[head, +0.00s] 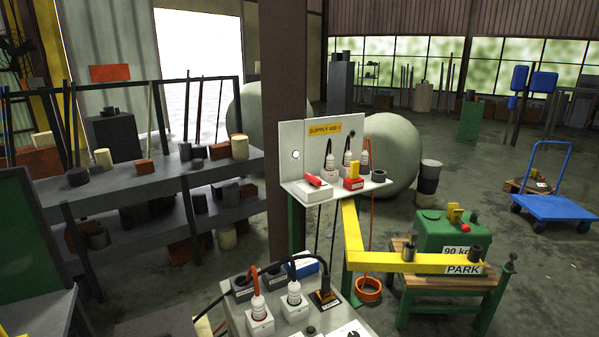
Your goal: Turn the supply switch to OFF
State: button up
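A grey supply panel (346,127) with a yellow "SUPPLY 400 V" label (325,131) stands in the middle of the head view, in front of a dark column. On its shelf, a red lever (313,180) lies on a white block (314,192) at the left. Right of it is a red block (353,184) with an upright yellow handle (355,164). I cannot tell for sure which of these is the supply switch, and no ON or OFF marking is readable. White-and-red plugs (330,166) with black cables stand behind them. My gripper is not in view.
A lower panel (240,318) with plugs and cables is in the near foreground. A yellow beam (410,257) marked PARK reaches right over a wooden-topped bench with a green 90 kg block (440,230). An orange coil (369,290) lies below.

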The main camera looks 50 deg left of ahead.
aim_at(313, 181)
jog(key=i+u, duration=0.7)
jog(key=u, duration=0.25)
jog(key=i+l+u, duration=0.15)
jog(key=i+u, duration=0.3)
jog(key=k+l+u, duration=0.5)
jog(key=k+l, duration=0.8)
jog(key=k, duration=0.05)
